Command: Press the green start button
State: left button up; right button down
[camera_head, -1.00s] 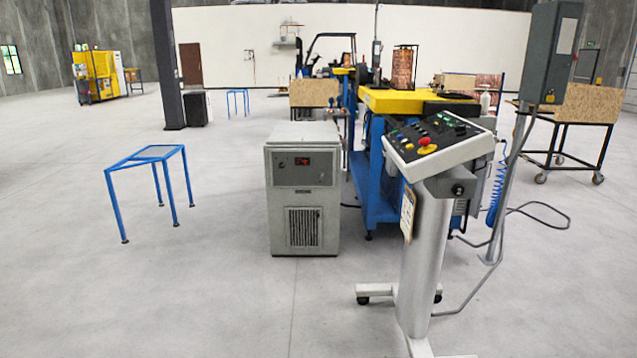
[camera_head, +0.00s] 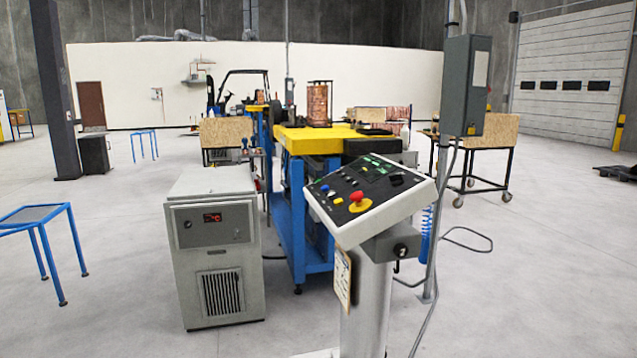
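The control panel (camera_head: 372,193) is a white, tilted box with a black face on a grey pedestal (camera_head: 366,305), right of centre in the head view. Its face carries a red mushroom button on a yellow base (camera_head: 358,201), a blue button (camera_head: 325,187), a yellow button (camera_head: 338,201) and other small controls. A greenish patch (camera_head: 377,168) shows near the far edge of the face. The controls are too small to tell which one is the green start button. Neither of my grippers is in view.
A grey cabinet (camera_head: 215,255) with a red display stands left of the pedestal. Behind are a blue-framed machine with a yellow top (camera_head: 320,138) and a pole with a grey box (camera_head: 466,85). A blue table (camera_head: 35,216) is at the left. Floor at the right is mostly clear.

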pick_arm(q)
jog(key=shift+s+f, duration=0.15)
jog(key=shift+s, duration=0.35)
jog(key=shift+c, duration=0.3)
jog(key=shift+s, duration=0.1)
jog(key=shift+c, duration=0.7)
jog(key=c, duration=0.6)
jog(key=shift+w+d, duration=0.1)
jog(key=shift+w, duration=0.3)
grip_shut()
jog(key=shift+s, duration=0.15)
